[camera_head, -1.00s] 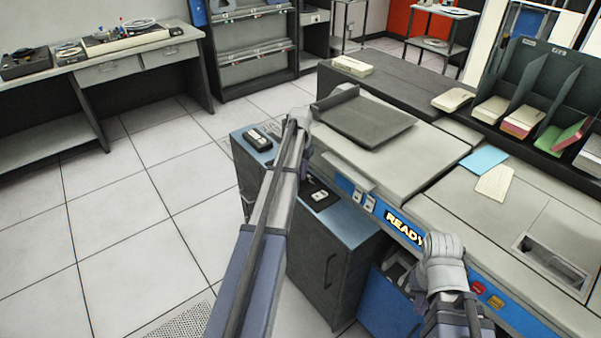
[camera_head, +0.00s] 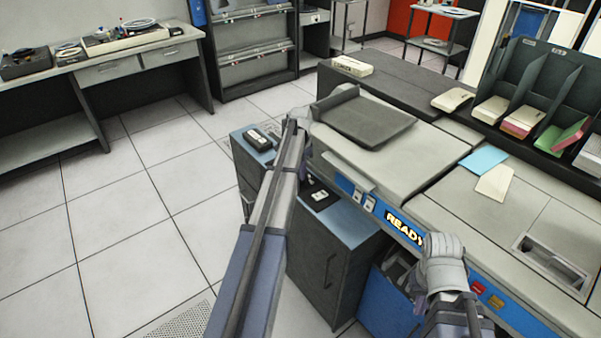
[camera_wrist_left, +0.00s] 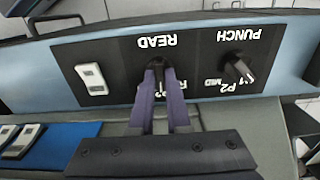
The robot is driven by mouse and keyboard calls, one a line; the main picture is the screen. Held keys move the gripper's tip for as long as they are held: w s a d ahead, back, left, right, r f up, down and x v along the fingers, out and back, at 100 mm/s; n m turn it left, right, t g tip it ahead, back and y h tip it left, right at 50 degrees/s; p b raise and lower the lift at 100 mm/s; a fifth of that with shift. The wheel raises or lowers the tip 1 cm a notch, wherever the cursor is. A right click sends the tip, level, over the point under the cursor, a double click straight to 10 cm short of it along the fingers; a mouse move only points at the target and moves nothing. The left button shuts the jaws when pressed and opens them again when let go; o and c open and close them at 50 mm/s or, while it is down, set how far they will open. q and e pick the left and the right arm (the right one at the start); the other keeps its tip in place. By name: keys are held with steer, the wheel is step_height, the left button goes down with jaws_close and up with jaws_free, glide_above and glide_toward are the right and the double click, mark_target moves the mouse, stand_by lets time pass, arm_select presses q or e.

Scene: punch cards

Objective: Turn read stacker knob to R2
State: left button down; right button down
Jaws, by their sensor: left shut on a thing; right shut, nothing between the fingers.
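The black panel (camera_wrist_left: 115,75) shows upside down in the left wrist view, with READ and PUNCH lettering. The read stacker knob (camera_wrist_left: 156,62) sits under the READ label, mostly hidden by my fingers. My left gripper (camera_wrist_left: 158,80) is shut on this knob; its setting cannot be read, as the fingers cover part of the labels. The punch knob (camera_wrist_left: 238,69) stands beside it, with P2 and MID markings. In the head view my left gripper (camera_head: 301,116) is at the machine's near side, its fingertips hidden. My right gripper (camera_head: 418,277) is shut and empty beside the machine's front.
A white rocker switch (camera_wrist_left: 91,79) is on the same panel. The card machine (camera_head: 390,155) carries a blue card (camera_head: 484,160) and a cream card (camera_head: 495,182). A blue-topped cabinet (camera_head: 335,240) stands below my left arm. Open floor (camera_head: 130,220) lies to the left.

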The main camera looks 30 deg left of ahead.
arm_select(q)
steer(key=c, duration=0.9)
jaws_free()
steer(key=shift+r, duration=0.1)
step_height(320, 180, up, 8)
steer(key=p, duration=0.8)
steer(key=shift+f, duration=0.2)
steer(key=shift+d, duration=0.1)
